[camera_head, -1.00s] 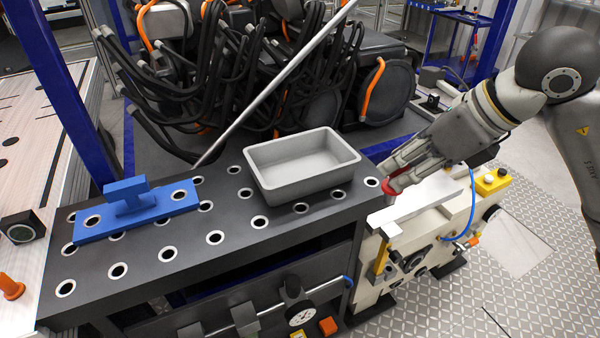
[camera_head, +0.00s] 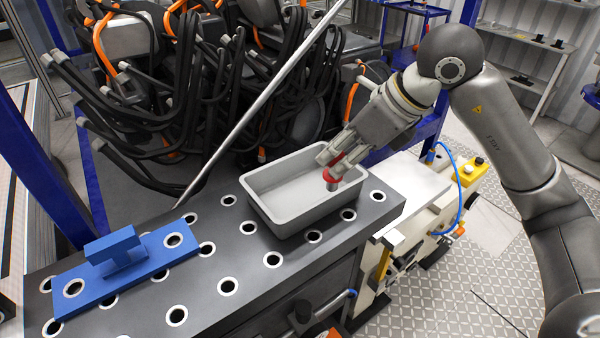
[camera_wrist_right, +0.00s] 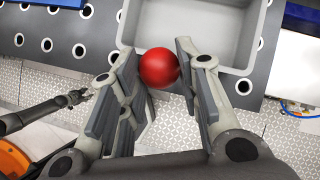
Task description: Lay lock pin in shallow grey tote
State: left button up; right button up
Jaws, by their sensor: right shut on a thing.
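The lock pin has a red ball head and a short grey shank (camera_head: 333,184). My right gripper (camera_head: 335,167) is shut on it and holds it over the right part of the shallow grey tote (camera_head: 268,216). In the right wrist view the red head of the lock pin (camera_wrist_right: 158,68) sits between the fingers of the right gripper (camera_wrist_right: 157,72), beside the near wall of the tote (camera_wrist_right: 222,48). The shank points down in the head view; whether its tip touches the tote floor I cannot tell. The tote looks otherwise empty.
The tote stands on a dark bench top (camera_head: 205,285) with several ringed holes. A blue fixture block (camera_head: 125,268) lies on the left part. A slanted metal rod (camera_head: 250,108) and black cables rise behind. A cream machine (camera_head: 415,215) stands at the right.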

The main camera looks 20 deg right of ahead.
jog(key=w+f+p, duration=0.2)
jog(key=w+f, duration=0.1)
jog(key=w+a+f+p, duration=0.1)
jog(key=w+f+p, duration=0.1)
jog(key=w+f, duration=0.2)
jog(key=w+a+f+p, duration=0.1)
jog(key=w+f+p, duration=0.1)
jog(key=w+f, duration=0.2)
jog(key=shift+f+p, duration=0.25)
jog(key=shift+p, duration=0.1)
jog(key=shift+f+b, duration=0.25)
jog(key=shift+b, duration=0.05)
jog(key=o, duration=1.1)
jog(key=shift+o, duration=0.3)
jog(key=shift+s+r, duration=0.1)
